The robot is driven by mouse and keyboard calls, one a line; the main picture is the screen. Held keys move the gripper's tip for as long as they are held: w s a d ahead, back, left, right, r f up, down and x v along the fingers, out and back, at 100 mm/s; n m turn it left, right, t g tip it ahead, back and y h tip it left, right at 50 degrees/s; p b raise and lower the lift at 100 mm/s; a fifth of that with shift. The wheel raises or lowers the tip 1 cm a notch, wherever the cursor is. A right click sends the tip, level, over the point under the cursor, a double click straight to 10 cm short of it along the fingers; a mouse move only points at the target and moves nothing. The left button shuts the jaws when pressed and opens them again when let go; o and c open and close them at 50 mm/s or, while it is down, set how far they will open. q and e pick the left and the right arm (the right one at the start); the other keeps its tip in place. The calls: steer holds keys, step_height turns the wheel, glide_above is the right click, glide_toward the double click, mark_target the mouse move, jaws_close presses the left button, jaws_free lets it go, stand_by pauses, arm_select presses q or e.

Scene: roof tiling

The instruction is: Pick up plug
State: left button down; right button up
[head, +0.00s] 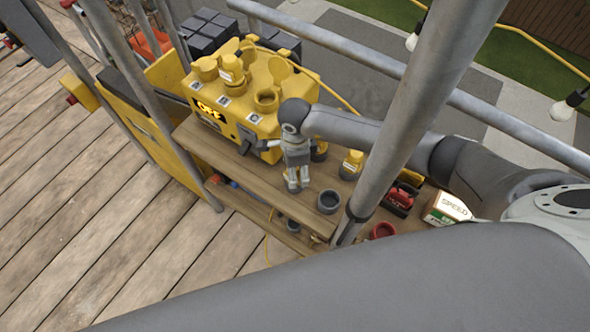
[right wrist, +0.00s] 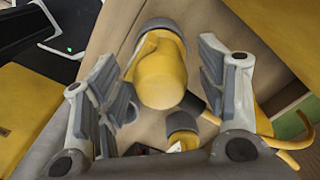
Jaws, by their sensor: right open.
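My right gripper (head: 293,184) is open over the wooden shelf, in front of the yellow power box (head: 268,112). In the right wrist view, a yellow plug (right wrist: 160,78) with a grey collar lies between the spread fingers of this gripper (right wrist: 170,95); gaps show on both sides. A second yellow-and-grey plug (right wrist: 183,128) shows below it. In the head view, one plug (head: 319,153) is partly hidden behind the gripper, and another yellow-and-grey plug (head: 352,164) stands to the right. My left gripper is not in view.
A grey cup-like part (head: 328,201) stands on the shelf (head: 216,150) right of the gripper. A metal scaffold pole (head: 405,130) rises close by. Red-and-black items (head: 400,197) and a labelled box (head: 447,209) lie farther right. A horizontal rail (head: 400,83) runs behind.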

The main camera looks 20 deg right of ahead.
steer(key=shift+f, duration=0.35)
steer(key=shift+c, duration=0.4)
steer(key=c, duration=1.2)
steer(key=shift+w+r, duration=0.1)
steer(key=shift+r, duration=0.05)
